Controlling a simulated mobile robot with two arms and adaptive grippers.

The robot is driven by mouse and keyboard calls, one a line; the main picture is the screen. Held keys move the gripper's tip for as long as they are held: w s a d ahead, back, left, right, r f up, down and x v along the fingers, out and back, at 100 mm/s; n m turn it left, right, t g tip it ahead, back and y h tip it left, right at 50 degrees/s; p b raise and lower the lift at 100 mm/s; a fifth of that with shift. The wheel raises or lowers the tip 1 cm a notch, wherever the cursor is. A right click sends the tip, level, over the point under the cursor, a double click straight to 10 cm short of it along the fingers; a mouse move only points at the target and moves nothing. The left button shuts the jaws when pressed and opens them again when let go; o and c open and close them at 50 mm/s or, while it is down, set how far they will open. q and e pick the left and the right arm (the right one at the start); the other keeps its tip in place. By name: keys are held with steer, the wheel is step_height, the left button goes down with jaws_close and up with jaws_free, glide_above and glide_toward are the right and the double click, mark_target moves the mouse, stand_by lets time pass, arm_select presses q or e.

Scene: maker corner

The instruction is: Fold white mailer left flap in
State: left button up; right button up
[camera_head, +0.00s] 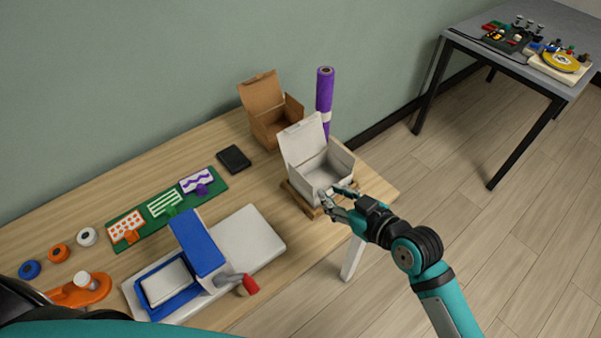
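The white mailer (342,164) stands at the right end of the workbench with its lid (302,141) raised at the back. Its inside shows, and no side flap can be told clearly at this size. My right gripper (335,193) is at the mailer's near front edge, its fingers spread apart. One finger covers part of the front wall; I cannot tell whether it touches. Nothing shows held between the fingers. Part of my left arm fills the bottom left corner, but its gripper is out of view.
The mailer rests on a wooden base (293,196). A brown open box (267,120) and a purple roll (324,90) stand behind it. A blue and white press (197,243) with a red-handled lever (247,286) is to the left. A black pad (233,159) lies between. The bench's right edge is close.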

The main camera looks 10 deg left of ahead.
mark_target(300, 175)
steer(key=x, duration=1.3)
steer(key=shift+w+a+f, duration=0.1)
steer(key=shift+a+f, duration=0.1)
jaws_close()
